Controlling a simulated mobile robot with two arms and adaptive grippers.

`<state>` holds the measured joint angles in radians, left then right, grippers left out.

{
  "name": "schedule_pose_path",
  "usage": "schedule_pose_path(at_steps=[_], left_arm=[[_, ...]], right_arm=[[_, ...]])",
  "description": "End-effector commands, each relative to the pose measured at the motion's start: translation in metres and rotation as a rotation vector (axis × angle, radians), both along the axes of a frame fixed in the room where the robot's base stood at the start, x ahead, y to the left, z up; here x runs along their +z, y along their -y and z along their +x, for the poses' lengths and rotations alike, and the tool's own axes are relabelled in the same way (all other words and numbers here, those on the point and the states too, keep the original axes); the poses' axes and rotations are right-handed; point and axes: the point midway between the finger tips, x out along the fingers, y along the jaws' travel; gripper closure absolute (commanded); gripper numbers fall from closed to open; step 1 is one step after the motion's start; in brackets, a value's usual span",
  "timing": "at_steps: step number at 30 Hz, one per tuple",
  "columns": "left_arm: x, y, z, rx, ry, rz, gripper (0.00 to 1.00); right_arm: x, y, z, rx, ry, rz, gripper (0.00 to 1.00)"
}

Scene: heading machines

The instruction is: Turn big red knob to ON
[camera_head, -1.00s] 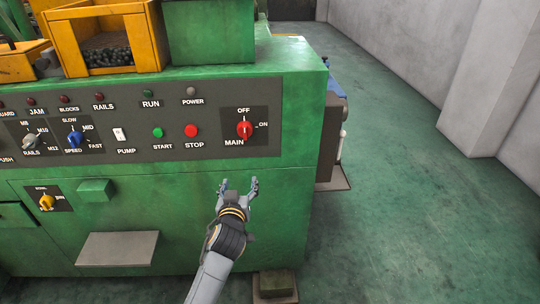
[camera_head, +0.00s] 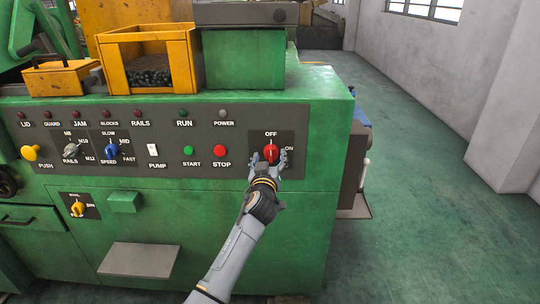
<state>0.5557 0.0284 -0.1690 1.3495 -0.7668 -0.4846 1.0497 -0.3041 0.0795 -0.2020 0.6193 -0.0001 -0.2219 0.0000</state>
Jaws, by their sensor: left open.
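The big red knob (camera_head: 271,152) sits on a dark plate at the right end of the grey control panel (camera_head: 60,140). OFF is printed above it and ON to its right, partly covered by a finger. The knob's grip looks upright, toward OFF. The MAIN label is hidden behind my gripper. My left gripper (camera_head: 267,156) is open, with its fingers on either side of the knob's lower part. I cannot tell whether the fingers touch it. My right gripper is not in view.
A red STOP button (camera_head: 222,151) and green START button (camera_head: 188,151) are left of the knob. A blue SPEED knob (camera_head: 110,149) and yellow PUSH knob (camera_head: 30,152) are further left. A grey shelf (camera_head: 138,260) juts out below. Open floor (camera_head: 430,200) lies right.

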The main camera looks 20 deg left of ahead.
Motion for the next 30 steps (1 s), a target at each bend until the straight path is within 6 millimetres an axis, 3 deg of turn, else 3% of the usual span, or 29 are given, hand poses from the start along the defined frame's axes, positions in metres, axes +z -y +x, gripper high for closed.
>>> schedule_pose_path(at_steps=[6, 15, 24, 30], left_arm=[[0.0, -0.003, 0.016, 0.0, 0.0, 0.001, 0.34], [0.0, -0.004, 0.017, 0.0, -0.001, 0.001, 0.34], [-0.001, -0.004, 0.017, 0.0, -0.001, 0.001, 0.88], [0.0, -0.004, 0.017, 0.001, -0.005, 0.011, 0.88]], right_arm=[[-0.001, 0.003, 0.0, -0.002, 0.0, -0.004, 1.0], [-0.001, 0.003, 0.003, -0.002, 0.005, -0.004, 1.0], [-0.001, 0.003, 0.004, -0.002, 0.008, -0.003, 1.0], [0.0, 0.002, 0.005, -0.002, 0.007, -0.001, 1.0]])
